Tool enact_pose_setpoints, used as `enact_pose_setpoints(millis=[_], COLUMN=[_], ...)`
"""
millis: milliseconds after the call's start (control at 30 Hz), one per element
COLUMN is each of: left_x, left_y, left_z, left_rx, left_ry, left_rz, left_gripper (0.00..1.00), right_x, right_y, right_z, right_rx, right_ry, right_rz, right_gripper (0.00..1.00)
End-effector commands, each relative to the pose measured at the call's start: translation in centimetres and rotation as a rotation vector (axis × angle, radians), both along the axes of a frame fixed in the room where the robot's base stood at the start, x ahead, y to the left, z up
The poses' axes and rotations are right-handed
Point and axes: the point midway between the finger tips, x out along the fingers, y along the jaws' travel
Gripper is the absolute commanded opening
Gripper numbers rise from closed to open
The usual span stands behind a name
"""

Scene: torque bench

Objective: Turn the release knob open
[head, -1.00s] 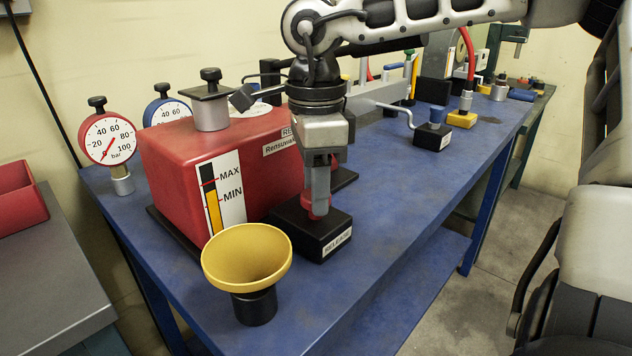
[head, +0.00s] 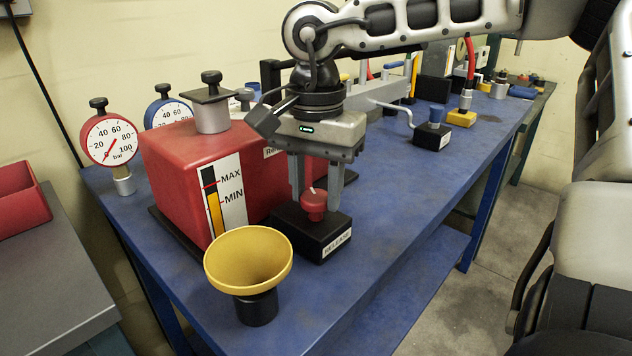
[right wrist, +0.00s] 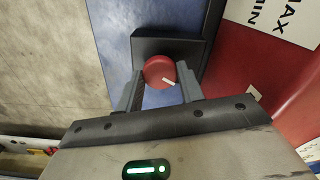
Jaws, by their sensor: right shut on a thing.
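The red release knob (head: 314,204) has a white pointer mark on top. It sits on a black block (head: 318,238) with a RELEASE label, at the front edge of the blue bench. My right gripper (head: 317,198) points straight down over the block, with one finger on each side of the knob, and is shut on it. In the right wrist view the knob (right wrist: 159,70) lies between the two grey fingertips, its white mark pointing down and right. My left gripper is not in view.
A red tank (head: 190,160) with a MAX/MIN gauge stands just left of the gripper. A yellow funnel (head: 248,262) stands in front of it. Two dial gauges, one red (head: 109,140) and one blue (head: 167,112), are behind. The blue bench top (head: 390,215) right of the block is clear.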

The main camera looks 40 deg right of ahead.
Motion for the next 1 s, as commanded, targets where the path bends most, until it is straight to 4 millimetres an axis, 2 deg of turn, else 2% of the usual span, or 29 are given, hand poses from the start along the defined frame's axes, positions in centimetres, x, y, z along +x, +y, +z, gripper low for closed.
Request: enact_pose_setpoints(millis=[400,967,1000], left_x=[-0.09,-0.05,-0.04], left_y=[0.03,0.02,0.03], left_z=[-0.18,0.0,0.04], left_rx=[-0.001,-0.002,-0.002], left_ry=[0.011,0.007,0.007], left_rz=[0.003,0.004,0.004], left_gripper=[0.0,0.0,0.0], right_x=[0.11,0.1,0.1], right_y=[0.07,0.05,0.05], right_z=[0.21,0.17,0.17], right_rx=[0.002,0.001,0.001], right_ry=[-0.008,-0.006,-0.006], right_rz=[0.196,0.224,0.224], right_gripper=[0.15,0.15,0.46])
